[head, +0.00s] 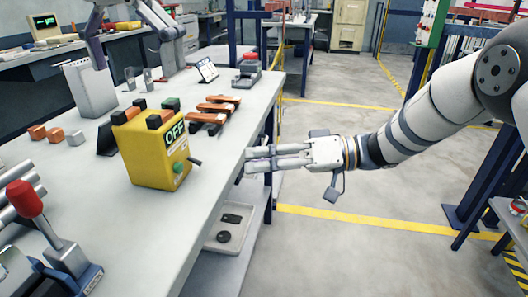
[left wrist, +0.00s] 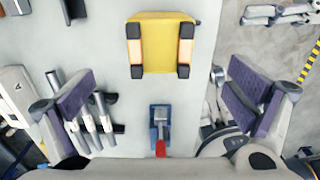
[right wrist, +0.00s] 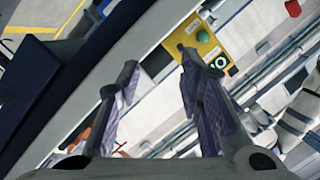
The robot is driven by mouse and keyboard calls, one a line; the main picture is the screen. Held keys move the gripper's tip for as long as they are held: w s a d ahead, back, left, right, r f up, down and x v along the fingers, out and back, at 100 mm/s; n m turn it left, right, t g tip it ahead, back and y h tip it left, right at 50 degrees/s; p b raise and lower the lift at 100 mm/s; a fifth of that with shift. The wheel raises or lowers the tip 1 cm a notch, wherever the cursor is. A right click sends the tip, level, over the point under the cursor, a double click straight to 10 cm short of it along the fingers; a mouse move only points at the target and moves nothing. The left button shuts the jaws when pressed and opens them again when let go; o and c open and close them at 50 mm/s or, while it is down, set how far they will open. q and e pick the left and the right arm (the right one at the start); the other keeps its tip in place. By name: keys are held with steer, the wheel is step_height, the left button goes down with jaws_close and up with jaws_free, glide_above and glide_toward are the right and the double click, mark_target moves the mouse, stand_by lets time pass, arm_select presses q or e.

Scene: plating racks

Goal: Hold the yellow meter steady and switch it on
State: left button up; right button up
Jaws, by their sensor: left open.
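The yellow meter (head: 150,158) stands upright on the bench, its display reading OFF. It has dark grips on top, a green button (head: 178,168) and a small dark lever (head: 193,161) on its side. My left gripper (head: 133,58) is wide open and points down over the bench. In the left wrist view the meter (left wrist: 162,63) lies beyond and between its fingers, untouched. My right gripper (head: 250,158) is at the bench edge, right of the meter and apart from it. The right wrist view shows its fingers apart and empty, with the meter (right wrist: 203,38) beyond them.
Orange-and-black clamps (head: 215,108) lie behind the meter. A tray (head: 230,232) sits below the bench edge.

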mark_target(153, 137)
arm_select(q)
steer(key=shift+f, duration=0.35)
step_height(153, 137, down, 11)
steer(key=shift+f, duration=0.2)
steer(key=c, duration=1.6)
arm_select(e)
steer(key=r, duration=0.1)
steer(key=r+n+g, duration=0.1)
steer(key=r, duration=0.1)
steer(key=shift+s+d+g, duration=0.15)
steer(key=shift+s+g, duration=0.15)
